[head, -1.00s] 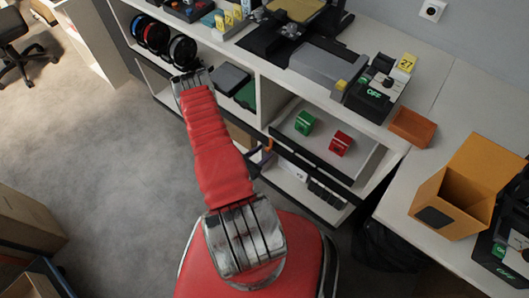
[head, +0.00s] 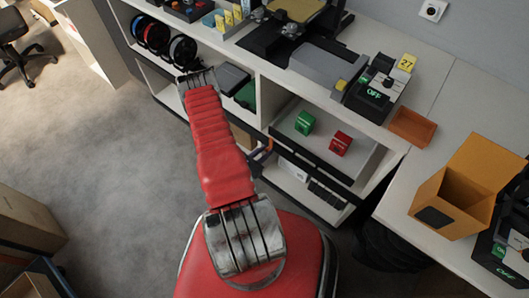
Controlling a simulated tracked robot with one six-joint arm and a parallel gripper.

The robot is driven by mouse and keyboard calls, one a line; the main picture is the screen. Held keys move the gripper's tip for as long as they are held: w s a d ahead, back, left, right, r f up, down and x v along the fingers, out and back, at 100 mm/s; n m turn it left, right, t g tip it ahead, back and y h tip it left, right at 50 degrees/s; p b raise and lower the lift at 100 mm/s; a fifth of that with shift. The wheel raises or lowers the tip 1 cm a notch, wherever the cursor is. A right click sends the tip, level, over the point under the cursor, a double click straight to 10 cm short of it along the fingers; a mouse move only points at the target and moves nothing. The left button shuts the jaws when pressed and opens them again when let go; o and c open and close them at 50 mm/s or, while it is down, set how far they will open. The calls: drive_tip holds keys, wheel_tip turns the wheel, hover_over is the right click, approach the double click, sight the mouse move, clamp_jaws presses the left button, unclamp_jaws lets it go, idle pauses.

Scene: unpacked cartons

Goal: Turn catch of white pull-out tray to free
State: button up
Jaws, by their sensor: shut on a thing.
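The white pull-out tray (head: 322,143) sits in the right bay of the shelf unit, with a dark front edge. A green block (head: 305,122) and a red block (head: 341,143) stand on it. My gripper (head: 264,150) shows small beside the tray's front left corner, with dark and orange parts. It is shut at that corner, on what appears to be the tray's catch. The catch itself is too small and covered to make out, and its angle cannot be told. My red arm hides the wrist and part of the shelf front.
Below the tray is a lower shelf with dark items (head: 327,192). The counter above holds a device with an OFF label (head: 376,92), an orange tray (head: 413,126) and an open orange box (head: 462,195). Grey floor (head: 100,150) at the left is clear.

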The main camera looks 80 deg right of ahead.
drive_tip(key=shift+w, duration=0.1)
clamp_jaws()
drive_tip(key=n+g, duration=0.1)
drive_tip(key=n, duration=0.1)
drive_tip(key=shift+w+d+n+g+y, duration=0.1)
drive_tip(key=shift+w+n+g+y, duration=0.1)
drive_tip(key=shift+n+g+y, duration=0.15)
drive_tip(key=shift+w+d+f+n+g+h, duration=0.1)
drive_tip(key=shift+f+n+g+h, duration=0.1)
drive_tip(key=shift+n+g, duration=1.2)
drive_tip(key=shift+w+f+n+g+h, duration=0.15)
drive_tip(key=shift+n+g, duration=0.35)
drive_tip(key=shift+n, duration=1.65)
drive_tip(key=shift+w+d+f+n+g+h, duration=0.1)
drive_tip(key=shift+f+n+g, duration=0.15)
drive_tip(key=shift+n+g, duration=1.15)
drive_tip(key=shift+n+t, duration=0.45)
drive_tip(key=shift+n, duration=0.05)
drive_tip(key=shift+s+a, duration=0.1)
drive_tip(key=o, duration=0.9)
unclamp_jaws()
drive_tip(key=shift+o, duration=0.2)
